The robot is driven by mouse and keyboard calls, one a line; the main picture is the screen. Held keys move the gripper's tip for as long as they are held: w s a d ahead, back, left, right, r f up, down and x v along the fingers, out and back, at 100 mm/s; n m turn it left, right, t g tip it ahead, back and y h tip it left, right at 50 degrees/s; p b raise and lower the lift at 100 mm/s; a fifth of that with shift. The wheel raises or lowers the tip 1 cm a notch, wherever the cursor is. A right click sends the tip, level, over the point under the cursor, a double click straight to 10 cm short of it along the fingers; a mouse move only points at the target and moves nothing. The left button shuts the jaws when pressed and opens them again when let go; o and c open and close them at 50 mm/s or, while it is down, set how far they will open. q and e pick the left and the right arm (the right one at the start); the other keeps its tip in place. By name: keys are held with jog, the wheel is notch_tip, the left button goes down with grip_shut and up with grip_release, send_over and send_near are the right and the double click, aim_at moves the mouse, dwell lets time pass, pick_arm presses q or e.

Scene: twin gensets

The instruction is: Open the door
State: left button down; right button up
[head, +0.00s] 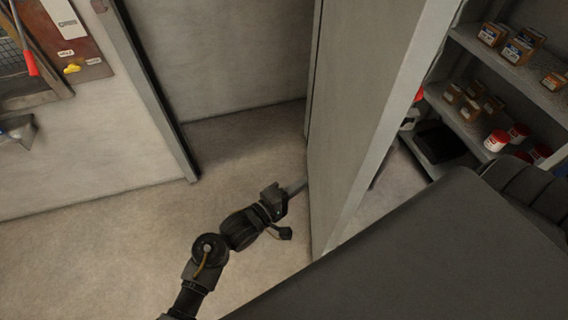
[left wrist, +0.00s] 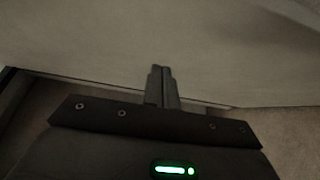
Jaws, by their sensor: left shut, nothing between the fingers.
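The door (head: 350,110) is a grey panel standing swung open, with its light edge facing me in the head view. The doorway (head: 235,60) is to its left, bounded by a dark frame post (head: 160,95). My left gripper (head: 301,186) is shut and empty, with its fingertips at the lower part of the door's left face. In the left wrist view the shut fingers (left wrist: 161,72) point at the pale door surface (left wrist: 150,35); they look very close to it, but I cannot tell if they touch. No handle shows. My right gripper is not in view.
Shelves (head: 505,70) with small boxes and red-and-white jars stand at the right, behind the door. A wall board (head: 75,40) with a yellow item hangs at the upper left. Bare floor (head: 110,245) lies left of the door and through the doorway.

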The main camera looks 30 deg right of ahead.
pick_arm(q)
jog(key=shift+s+d, duration=0.15)
dwell(0.3)
jog(key=s+a, duration=0.6)
jog(key=a, duration=0.3)
jog(key=shift+s+a, duration=0.15)
jog(key=shift+a, duration=0.25)
